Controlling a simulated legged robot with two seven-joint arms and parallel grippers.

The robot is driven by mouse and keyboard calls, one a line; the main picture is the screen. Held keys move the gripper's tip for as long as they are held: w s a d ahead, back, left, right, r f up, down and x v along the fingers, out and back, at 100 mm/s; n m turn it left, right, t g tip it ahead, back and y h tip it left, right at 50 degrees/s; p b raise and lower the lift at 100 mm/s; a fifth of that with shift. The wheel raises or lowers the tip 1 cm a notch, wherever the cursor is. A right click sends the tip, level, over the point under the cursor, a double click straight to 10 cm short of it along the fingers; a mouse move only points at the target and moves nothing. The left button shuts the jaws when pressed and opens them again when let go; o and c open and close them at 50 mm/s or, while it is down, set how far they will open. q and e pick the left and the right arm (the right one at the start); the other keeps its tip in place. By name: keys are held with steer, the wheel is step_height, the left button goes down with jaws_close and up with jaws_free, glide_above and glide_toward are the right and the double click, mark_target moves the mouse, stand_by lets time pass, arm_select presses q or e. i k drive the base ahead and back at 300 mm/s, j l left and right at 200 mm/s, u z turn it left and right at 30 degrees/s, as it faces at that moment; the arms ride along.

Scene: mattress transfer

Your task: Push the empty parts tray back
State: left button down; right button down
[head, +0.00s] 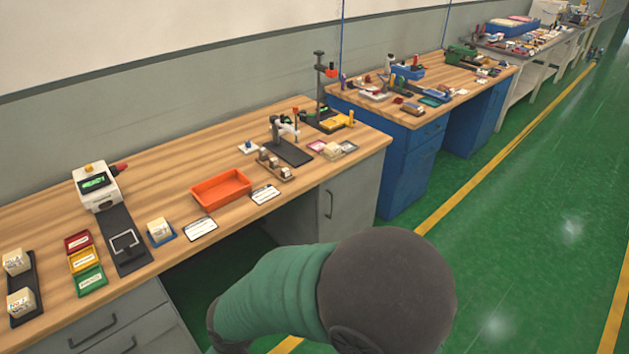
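The empty parts tray is a shallow orange tray (224,201) on the near wooden workbench (160,180), close to the bench's front edge. Nothing lies in it. Two white label cards lie in front of it, one at its front left (200,230) and one at its front right (265,194). Neither of my grippers shows in the head view. A green and dark grey arm part of mine fills the bottom centre, in front of the bench and apart from the tray.
A tester with a green screen (95,185) stands left of the tray. Red, yellow and green bins (84,262) sit further left. A small black stand (290,151) is to the right. The bench behind the tray is clear up to the wall.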

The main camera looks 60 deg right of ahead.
mark_target(212, 194)
steer(key=z, duration=1.25)
steer(key=i+z, duration=0.25)
steer(key=i, duration=0.25)
steer(key=i+j+z, duration=0.2)
steer(key=i, duration=0.3)
steer(key=i+j+z, duration=0.25)
steer(key=i, duration=0.25)
steer(key=i+j+z, duration=0.25)
steer(key=i, duration=0.2)
